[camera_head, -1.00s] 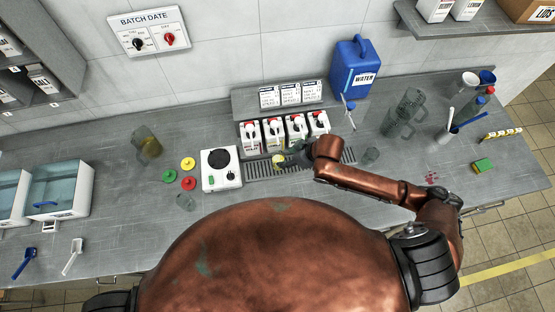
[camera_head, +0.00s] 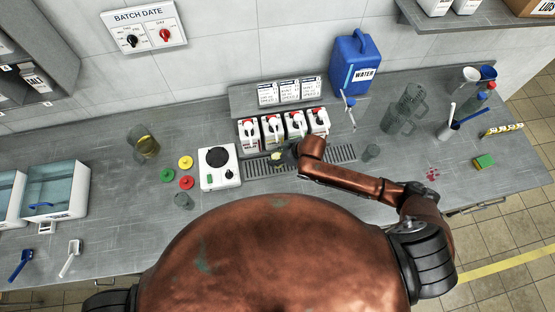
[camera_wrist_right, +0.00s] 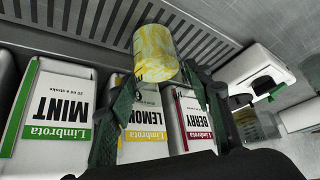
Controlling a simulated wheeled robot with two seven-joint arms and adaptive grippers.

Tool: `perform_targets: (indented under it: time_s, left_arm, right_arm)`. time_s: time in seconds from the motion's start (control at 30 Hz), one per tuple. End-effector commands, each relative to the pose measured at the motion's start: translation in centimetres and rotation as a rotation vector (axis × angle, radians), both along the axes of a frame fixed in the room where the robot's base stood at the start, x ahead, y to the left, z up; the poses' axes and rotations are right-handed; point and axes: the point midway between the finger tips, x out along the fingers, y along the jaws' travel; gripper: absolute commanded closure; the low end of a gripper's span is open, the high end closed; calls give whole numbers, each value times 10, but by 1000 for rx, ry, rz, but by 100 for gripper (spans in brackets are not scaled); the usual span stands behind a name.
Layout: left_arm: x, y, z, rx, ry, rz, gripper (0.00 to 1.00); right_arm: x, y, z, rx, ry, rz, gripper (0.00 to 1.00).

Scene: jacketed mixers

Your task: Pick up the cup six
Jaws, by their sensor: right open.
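A small clear cup holding something yellow stands on the slotted drip grate; its yellow side shows in the wrist view (camera_wrist_right: 156,52). In the head view the cup (camera_head: 275,157) is a small yellow spot at the left part of the grate (camera_head: 338,154), partly hidden by my right gripper (camera_head: 284,154). In the wrist view my right gripper (camera_wrist_right: 160,85) is open, one dark finger on each side, with the cup beyond and between the tips. I cannot tell whether the fingers touch it. I see no number on this cup. My left gripper is not in view.
White syrup cartons with pumps (camera_head: 283,128) stand close behind the grate. A white device with a black disc (camera_head: 219,167) stands left of it.

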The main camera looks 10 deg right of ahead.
Motion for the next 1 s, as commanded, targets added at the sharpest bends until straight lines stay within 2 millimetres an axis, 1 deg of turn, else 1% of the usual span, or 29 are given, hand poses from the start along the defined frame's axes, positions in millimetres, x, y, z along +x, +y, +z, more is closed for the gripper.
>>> perform_targets:
  time_s: [0.17, 0.63, 0.87, 1.0]
  left_arm:
    - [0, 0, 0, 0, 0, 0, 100]
    - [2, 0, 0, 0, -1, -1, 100]
    - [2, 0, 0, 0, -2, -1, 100]
    - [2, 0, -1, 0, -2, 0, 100]
  right_arm:
    - [0, 0, 0, 0, -1, 1, 54]
    - [0, 0, 0, 1, 0, 1, 86]
    - [1, 1, 1, 1, -2, 1, 86]
    - [1, 1, 6, 2, -3, 1, 86]
